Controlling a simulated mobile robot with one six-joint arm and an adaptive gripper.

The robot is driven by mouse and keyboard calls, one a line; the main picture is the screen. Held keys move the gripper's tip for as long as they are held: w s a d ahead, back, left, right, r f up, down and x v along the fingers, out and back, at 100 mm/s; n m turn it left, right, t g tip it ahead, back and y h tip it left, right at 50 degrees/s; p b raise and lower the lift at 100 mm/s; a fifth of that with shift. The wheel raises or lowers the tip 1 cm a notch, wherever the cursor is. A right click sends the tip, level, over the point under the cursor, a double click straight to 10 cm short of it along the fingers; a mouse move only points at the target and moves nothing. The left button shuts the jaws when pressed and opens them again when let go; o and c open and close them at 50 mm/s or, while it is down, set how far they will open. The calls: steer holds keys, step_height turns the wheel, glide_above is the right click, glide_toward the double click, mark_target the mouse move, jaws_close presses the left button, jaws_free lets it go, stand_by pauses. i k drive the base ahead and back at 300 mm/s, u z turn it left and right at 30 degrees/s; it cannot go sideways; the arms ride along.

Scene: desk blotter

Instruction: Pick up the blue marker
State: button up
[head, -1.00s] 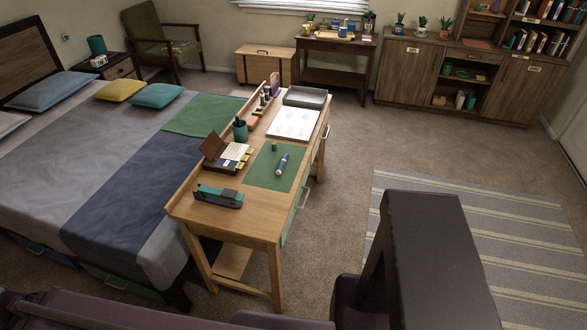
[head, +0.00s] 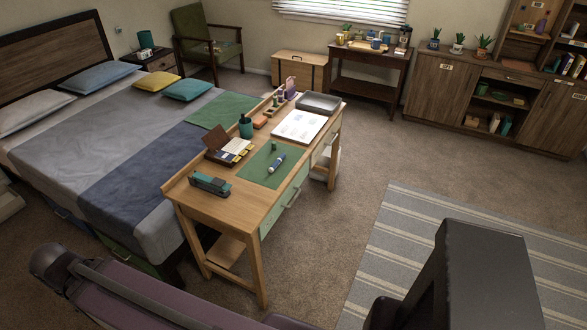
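The blue marker (head: 277,163), blue with a white part, lies on the green blotter (head: 255,172) on the wooden desk (head: 231,197). A small green cylinder (head: 274,146) stands just beyond it on the blotter. Nothing touches the marker as far as I can see. My gripper is not in view; only parts of my own body show along the bottom and at lower right, apart from the desk.
A teal stapler-like object (head: 210,184), an open box of notes (head: 232,148), a dark green cup (head: 246,127), a white paper (head: 299,126) and a grey tray (head: 318,103) surround the blotter. The bed (head: 150,150) flanks the desk's left. Carpet and a striped rug (head: 420,235) lie right.

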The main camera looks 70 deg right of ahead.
mark_target(276, 164)
steer(key=u, duration=0.05)
steer(key=k, duration=1.3)
steer(key=z, duration=1.9)
steer(key=i, duration=1)
steer(key=z, duration=0.05)
